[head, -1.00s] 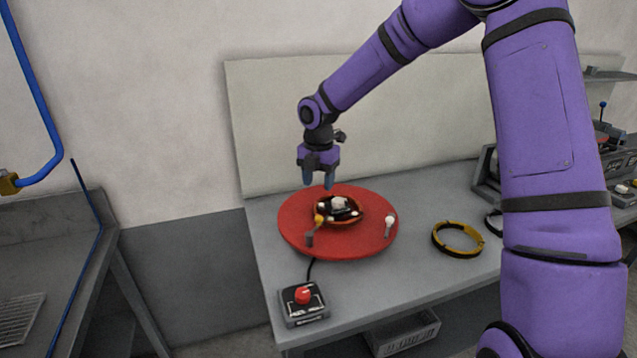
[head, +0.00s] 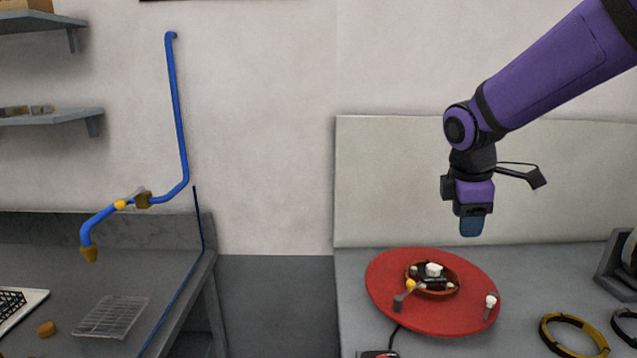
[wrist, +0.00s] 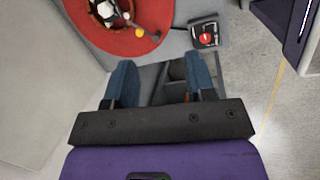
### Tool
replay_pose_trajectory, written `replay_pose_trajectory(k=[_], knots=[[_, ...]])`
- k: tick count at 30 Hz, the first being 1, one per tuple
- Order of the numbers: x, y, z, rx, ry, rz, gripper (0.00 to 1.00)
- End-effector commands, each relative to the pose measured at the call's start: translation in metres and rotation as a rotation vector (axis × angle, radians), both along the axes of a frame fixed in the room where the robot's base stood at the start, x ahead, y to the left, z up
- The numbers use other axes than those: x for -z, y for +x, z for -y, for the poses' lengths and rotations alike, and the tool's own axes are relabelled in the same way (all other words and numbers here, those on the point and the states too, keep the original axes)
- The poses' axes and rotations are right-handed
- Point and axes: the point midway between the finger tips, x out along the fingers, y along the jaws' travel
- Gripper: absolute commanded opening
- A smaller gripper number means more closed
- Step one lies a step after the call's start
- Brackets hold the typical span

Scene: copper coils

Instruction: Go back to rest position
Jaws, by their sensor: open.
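My gripper (head: 470,226) hangs from my purple arm, pointing down, above and just behind the red round plate (head: 390,310) on the right-hand table. In the wrist view my gripper (wrist: 161,82) has its two blue fingers well apart with nothing between them. The red plate (wrist: 85,38) shows there at the top left, apart from the fingers. A round copper-coloured part with a dark and white centre (head: 433,279) sits on the plate.
A yellow-and-black ring (head: 550,338) lies on the right-hand table (head: 352,290). The red-button box (wrist: 205,37) stands in front of the plate. At left, a counter (head: 150,250) has a blue pipe (head: 181,120) above it. A pale panel (head: 390,180) stands behind the table.

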Motion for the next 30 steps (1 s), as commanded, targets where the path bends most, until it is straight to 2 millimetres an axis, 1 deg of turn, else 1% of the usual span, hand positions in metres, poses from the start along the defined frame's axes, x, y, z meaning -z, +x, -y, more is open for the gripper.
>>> replay_pose_trajectory(k=[1,3,5,9,15,21,25,27,30], knots=[[-0.011,-0.014,0.002,0.068,0.006,0.033,0.5],[-0.022,-0.033,0.005,0.179,0.025,0.075,0.5],[-0.031,-0.048,0.008,0.272,0.047,0.111,0.5],[-0.049,-0.087,0.014,0.487,0.114,0.194,0.5],[-0.064,-0.141,0.022,0.79,0.25,0.298,0.5],[-0.069,-0.191,0.028,1.064,0.418,0.362,0.5],[-0.067,-0.212,0.031,1.19,0.507,0.376,0.5],[-0.066,-0.219,0.031,1.234,0.539,0.378,0.5],[-0.065,-0.225,0.032,1.27,0.564,0.377,0.5]])
